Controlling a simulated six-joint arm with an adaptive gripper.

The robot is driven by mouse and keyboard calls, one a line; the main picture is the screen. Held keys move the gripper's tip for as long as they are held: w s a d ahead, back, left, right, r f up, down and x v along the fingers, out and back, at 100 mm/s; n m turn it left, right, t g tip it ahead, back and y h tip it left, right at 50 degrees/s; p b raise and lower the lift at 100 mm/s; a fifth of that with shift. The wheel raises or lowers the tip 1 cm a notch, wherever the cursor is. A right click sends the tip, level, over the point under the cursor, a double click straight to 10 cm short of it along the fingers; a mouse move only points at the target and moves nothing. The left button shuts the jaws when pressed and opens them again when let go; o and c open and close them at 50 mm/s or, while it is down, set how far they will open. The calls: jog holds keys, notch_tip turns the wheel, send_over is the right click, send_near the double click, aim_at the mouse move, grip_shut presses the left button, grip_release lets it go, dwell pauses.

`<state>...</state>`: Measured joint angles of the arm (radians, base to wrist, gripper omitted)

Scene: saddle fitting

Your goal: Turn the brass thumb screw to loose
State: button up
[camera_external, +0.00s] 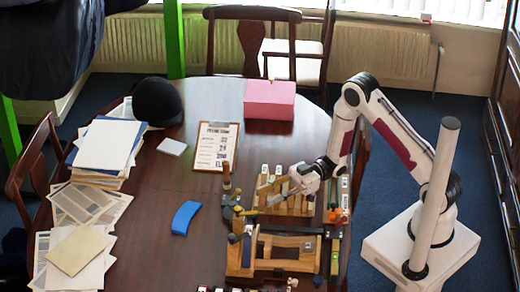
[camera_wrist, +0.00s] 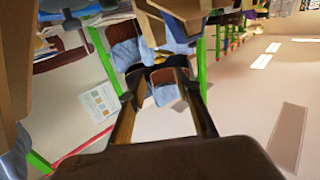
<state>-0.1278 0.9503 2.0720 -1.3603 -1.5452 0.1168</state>
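A wooden fixture (camera_external: 272,252) with dark clamps stands at the near right part of the table. A small yellowish piece (camera_external: 246,212) shows at its upper left; I cannot tell whether it is the brass thumb screw. No thumb screw is clear in the wrist view either. My gripper (camera_external: 262,189) points left over the rack, above and behind the fixture. In the wrist view my gripper (camera_wrist: 157,80) has its two dark-tipped fingers apart, with nothing visible held between them. Wooden parts (camera_wrist: 180,12) show close at the top of that view.
A rack with pale-topped wooden pieces (camera_external: 292,206) is below my gripper. An upright handled tool (camera_external: 227,178) stands to its left. A blue block (camera_external: 185,217), clipboard (camera_external: 215,146), pink box (camera_external: 270,99), black cap (camera_external: 158,102) and papers (camera_external: 105,145) lie elsewhere.

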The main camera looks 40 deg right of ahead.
jog(key=s+a+r+n+g, duration=0.2)
jog(key=s+a+r+n, duration=0.15)
jog(key=a+r, duration=0.7)
jog(key=w+a+r+m+t+h, duration=0.3)
jog(key=w+a+r+t+h, duration=0.15)
jog(key=w+a+t, duration=0.4)
jog(key=s+d+f+m+g+h, duration=0.4)
jog(key=s+d+m+h, duration=0.3)
jog(key=d+m+h, duration=0.2)
jog(key=shift+d+f+g+h, duration=0.3)
jog(key=shift+f+g+h, duration=0.05)
jog(key=shift+f+h, duration=0.5)
